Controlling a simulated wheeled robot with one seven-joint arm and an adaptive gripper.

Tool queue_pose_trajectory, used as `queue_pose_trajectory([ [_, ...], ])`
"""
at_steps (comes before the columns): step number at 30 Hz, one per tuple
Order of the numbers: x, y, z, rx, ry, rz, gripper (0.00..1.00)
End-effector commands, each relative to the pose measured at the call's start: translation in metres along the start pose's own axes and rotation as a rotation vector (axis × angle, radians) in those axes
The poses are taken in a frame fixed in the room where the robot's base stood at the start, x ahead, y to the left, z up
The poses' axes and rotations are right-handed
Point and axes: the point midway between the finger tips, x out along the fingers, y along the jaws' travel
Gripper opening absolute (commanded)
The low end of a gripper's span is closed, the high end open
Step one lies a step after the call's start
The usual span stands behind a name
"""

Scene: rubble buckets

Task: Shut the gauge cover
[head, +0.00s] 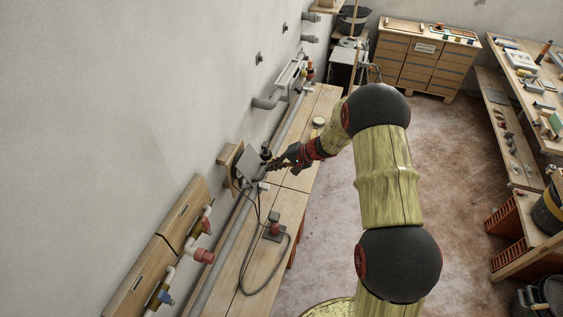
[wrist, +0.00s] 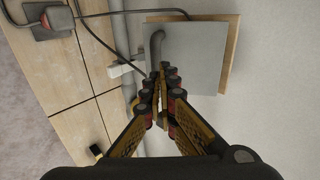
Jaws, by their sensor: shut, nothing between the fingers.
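A flat grey plate, seemingly the gauge cover (wrist: 198,62), fills the upper middle of the wrist view in front of a wooden backing board (wrist: 231,50). In the head view the grey plate (head: 248,157) is small and looks angled out from the board (head: 227,158) on the left wall. A dark curved grey piece (wrist: 156,46) lies across the plate's left edge. My gripper (wrist: 165,72) is shut and empty, its tips in front of the plate's lower left part. In the head view my gripper (head: 272,163) is just right of the plate. I cannot tell whether it touches. No gauge face shows.
A wooden bench (head: 290,205) runs along the wall below, with a grey pipe (head: 222,250), a black cable (head: 243,262) and a red-topped socket box (head: 274,231). Open floor (head: 455,200) lies right of my arm.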

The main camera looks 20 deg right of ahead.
Motion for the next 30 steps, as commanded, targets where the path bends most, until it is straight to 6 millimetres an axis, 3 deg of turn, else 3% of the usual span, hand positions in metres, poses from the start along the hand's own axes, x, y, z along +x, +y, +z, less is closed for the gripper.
queue_pose_trajectory([
  [6,0.015,0.000,0.000,-0.001,0.000,0.000,0.00],
  [30,0.022,0.004,0.000,0.001,0.001,-0.041,0.00],
])
